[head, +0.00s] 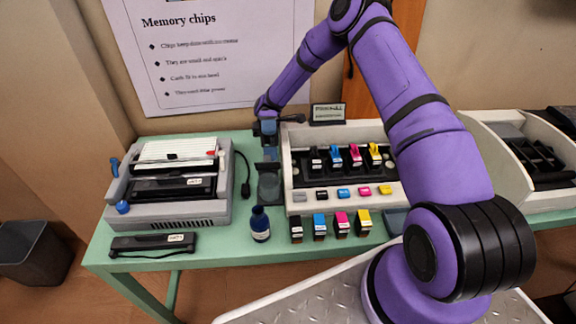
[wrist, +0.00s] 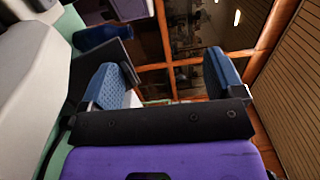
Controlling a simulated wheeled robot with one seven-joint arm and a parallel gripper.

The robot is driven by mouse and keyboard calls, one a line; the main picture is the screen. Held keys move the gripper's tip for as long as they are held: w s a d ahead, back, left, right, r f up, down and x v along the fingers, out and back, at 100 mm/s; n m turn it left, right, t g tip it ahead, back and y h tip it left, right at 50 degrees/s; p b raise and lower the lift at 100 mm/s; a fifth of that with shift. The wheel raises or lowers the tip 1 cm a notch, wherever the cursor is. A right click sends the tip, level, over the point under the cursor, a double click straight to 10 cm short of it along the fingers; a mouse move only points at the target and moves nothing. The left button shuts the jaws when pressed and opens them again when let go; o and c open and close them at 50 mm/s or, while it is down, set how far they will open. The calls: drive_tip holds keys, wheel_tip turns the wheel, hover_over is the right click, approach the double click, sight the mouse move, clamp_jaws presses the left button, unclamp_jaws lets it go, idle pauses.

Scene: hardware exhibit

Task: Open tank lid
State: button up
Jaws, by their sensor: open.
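The pale ink unit (head: 290,172) stands on the green table, with black, blue, pink and yellow labelled pieces (head: 355,155) inside. A narrow dark grey block (head: 269,186) adjoins its left side; it looks like the tank, but I cannot tell its lid clearly. My gripper (head: 268,128) is at the back of this block, beside the unit's rear left corner. In the wrist view, my gripper (wrist: 165,85) has its two blue-padded fingers wide apart with nothing between them. A dark flat panel (wrist: 84,66) is just beyond the left finger; I cannot tell whether they touch.
A dark blue bottle (head: 260,224) stands in front of the block. Several small cartridges (head: 342,222) stand along the table's front. A grey printer-like device (head: 168,180) is at left, with a black bar (head: 152,243) before it. A small sign (head: 328,112) stands behind the unit.

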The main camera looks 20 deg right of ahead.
drive_tip(key=shift+o, duration=1.2)
drive_tip(key=s, duration=0.9)
drive_tip(key=shift+s+d+r, duration=0.15)
drive_tip(key=shift+s+r, duration=0.1)
drive_tip(key=shift+r, duration=0.15)
drive_tip(key=s, duration=0.2)
drive_tip(key=s+d+r, duration=0.1)
drive_tip(key=shift+s+r, duration=0.1)
drive_tip(key=shift+s, duration=0.2)
drive_tip(key=c, duration=0.9)
drive_tip(key=shift+a+f, duration=0.25)
drive_tip(key=shift+a, duration=0.05)
drive_tip(key=shift+w, duration=0.15)
